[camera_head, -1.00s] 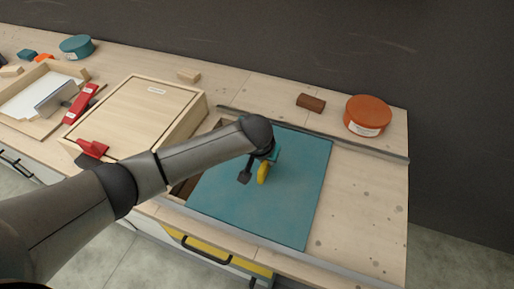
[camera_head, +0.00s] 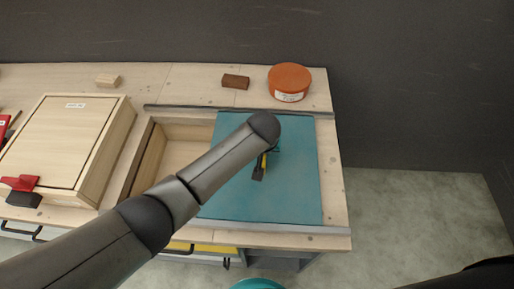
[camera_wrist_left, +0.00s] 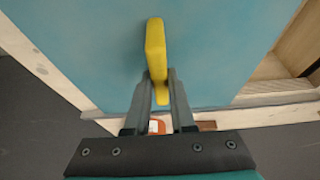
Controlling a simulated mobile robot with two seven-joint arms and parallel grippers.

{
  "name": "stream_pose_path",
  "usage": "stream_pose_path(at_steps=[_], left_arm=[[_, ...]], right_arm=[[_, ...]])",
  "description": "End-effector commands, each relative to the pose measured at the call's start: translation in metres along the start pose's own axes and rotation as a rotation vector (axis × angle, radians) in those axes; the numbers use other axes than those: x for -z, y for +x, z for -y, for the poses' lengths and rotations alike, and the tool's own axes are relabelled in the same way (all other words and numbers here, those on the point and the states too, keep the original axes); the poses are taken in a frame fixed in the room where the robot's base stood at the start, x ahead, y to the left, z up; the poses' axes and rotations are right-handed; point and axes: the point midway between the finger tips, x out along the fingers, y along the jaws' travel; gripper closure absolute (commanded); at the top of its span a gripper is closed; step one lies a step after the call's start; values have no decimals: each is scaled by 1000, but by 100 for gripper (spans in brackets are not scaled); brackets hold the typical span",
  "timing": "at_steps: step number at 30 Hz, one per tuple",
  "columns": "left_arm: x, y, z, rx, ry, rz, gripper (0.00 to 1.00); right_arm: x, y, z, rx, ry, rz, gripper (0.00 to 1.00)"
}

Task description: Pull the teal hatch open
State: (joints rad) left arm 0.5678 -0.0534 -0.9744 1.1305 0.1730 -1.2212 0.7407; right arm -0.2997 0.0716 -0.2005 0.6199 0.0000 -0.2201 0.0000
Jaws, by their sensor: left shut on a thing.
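The teal hatch (camera_head: 297,190) is a flat sliding panel lying between two grey rails on the bench. Left of it, part of a wooden recess (camera_head: 183,155) is uncovered and looks empty where I can see it. A yellow handle (camera_wrist_left: 155,48) stands up from the hatch. My left gripper (camera_wrist_left: 157,80) is shut on this handle, with one finger on each side. In the head view my left arm hides part of the hatch, the handle and the recess. My right gripper is not in view.
A wooden box with a lid (camera_head: 62,140) and a red clamp-like piece (camera_head: 20,183) stand to the left. An orange round tin (camera_head: 289,82), a brown block (camera_head: 235,82) and a pale block (camera_head: 107,81) lie behind the rear rail. A bare bench strip remains right of the hatch.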

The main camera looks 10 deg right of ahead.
Motion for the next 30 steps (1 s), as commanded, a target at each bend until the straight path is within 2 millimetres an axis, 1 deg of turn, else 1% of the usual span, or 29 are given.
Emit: stream_pose_path(at_steps=[8,9,16,25,30], left_arm=[[-1,0,-1,-2,1,0,100],[-1,0,-1,-2,1,0,73],[0,0,0,-1,0,0,48],[0,-2,0,0,0,0,48],[0,-15,0,-1,1,-1,48]], right_arm=[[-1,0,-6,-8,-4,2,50],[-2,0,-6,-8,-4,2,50],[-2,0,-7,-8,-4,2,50],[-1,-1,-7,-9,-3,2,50],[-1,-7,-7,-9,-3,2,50]])
